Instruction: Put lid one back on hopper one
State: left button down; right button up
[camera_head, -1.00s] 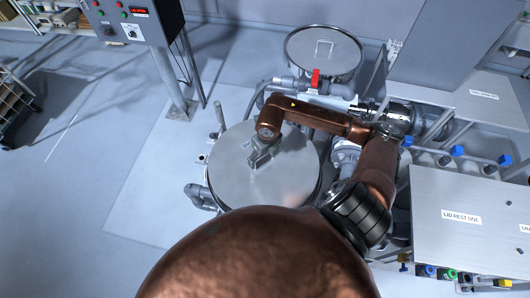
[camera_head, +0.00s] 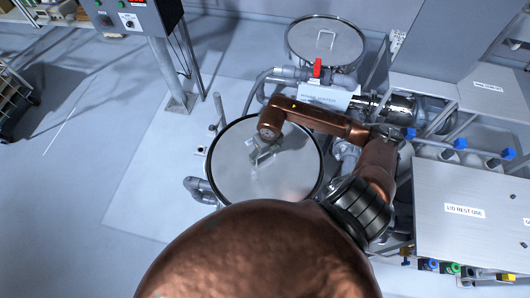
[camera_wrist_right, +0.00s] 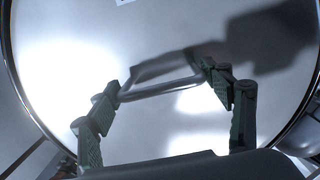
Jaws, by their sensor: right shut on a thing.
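Lid one, a round grey metal disc (camera_head: 285,178), lies over hopper one at the centre of the head view, with a dark rim (camera_head: 321,170) around it. Its bar handle (camera_wrist_right: 165,90) runs between the fingers in the right wrist view. My right gripper (camera_head: 262,153) is shut on this handle; it also shows in the right wrist view (camera_wrist_right: 163,79). The lid looks level and centred within the rim, but I cannot tell whether it bears fully on it. The hopper body is mostly hidden under the lid and my arm. My left gripper is not in view.
A second lidded hopper (camera_head: 326,43) stands behind, with pipes and a red valve handle (camera_head: 317,68) in front of it. The bare lid rest one table (camera_head: 465,185) is at right. A control box post (camera_head: 172,75) stands at left.

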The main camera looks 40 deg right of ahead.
aim_at(267, 162)
jog(key=shift+f, duration=0.4)
jog(key=shift+f+b, duration=0.5)
jog(key=shift+b, duration=0.1)
jog(key=o, duration=2.1)
jog(key=shift+s, duration=0.1)
notch_tip(267, 162, up, 12)
jog(key=s, duration=0.1)
jog(key=shift+s, duration=0.15)
